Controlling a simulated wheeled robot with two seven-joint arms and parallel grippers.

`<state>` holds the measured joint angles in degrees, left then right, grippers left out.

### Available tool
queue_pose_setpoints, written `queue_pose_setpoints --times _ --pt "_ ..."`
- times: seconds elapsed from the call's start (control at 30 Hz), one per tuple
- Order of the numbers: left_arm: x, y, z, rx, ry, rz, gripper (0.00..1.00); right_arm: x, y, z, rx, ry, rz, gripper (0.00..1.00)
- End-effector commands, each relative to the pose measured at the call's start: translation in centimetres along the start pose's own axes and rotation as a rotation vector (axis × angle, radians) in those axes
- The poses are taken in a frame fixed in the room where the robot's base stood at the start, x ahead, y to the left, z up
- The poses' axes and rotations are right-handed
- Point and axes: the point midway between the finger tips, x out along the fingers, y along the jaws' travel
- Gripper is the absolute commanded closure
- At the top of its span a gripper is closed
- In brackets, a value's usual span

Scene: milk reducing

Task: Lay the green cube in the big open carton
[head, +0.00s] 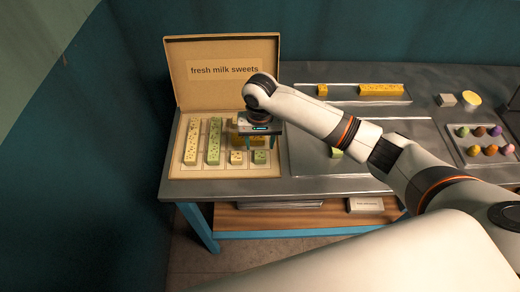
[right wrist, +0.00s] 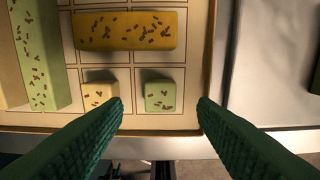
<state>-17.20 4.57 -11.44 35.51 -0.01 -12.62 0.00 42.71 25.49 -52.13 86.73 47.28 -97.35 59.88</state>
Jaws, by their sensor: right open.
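The big open carton (head: 172,160), labelled "fresh milk sweets", stands at the left of the table with its lid up. A speckled green cube (head: 260,157) lies in its front right part; it also shows in the right wrist view (right wrist: 160,95), beside a pale yellow cube (right wrist: 99,95). Another green cube (head: 336,152) lies on the metal tray right of the carton, partly behind my arm. My right gripper (head: 261,143) is open over the carton's front right part. In the right wrist view its fingers (right wrist: 160,103) are spread and empty, with the carton's green cube below the gap. My left gripper is out of view.
Long green (head: 214,140), pale yellow (head: 192,141) and orange-yellow (right wrist: 125,30) bars lie in the carton. A back tray (head: 343,96) holds yellow pieces.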

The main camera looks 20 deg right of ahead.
Motion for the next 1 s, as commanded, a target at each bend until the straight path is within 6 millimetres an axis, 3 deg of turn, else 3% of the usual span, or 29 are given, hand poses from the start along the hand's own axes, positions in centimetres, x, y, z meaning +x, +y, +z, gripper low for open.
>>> queue_pose_setpoints --times 0.2,0.4,1.0 --pt "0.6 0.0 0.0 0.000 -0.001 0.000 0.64 -4.5 0.1 0.0 -0.002 -0.003 0.002 0.47" --pt "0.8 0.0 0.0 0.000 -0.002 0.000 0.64 -6.6 0.0 0.0 -0.001 -0.001 0.001 0.47" --pt "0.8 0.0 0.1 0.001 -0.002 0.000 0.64 -6.9 0.0 -0.1 -0.003 0.001 0.000 0.47"
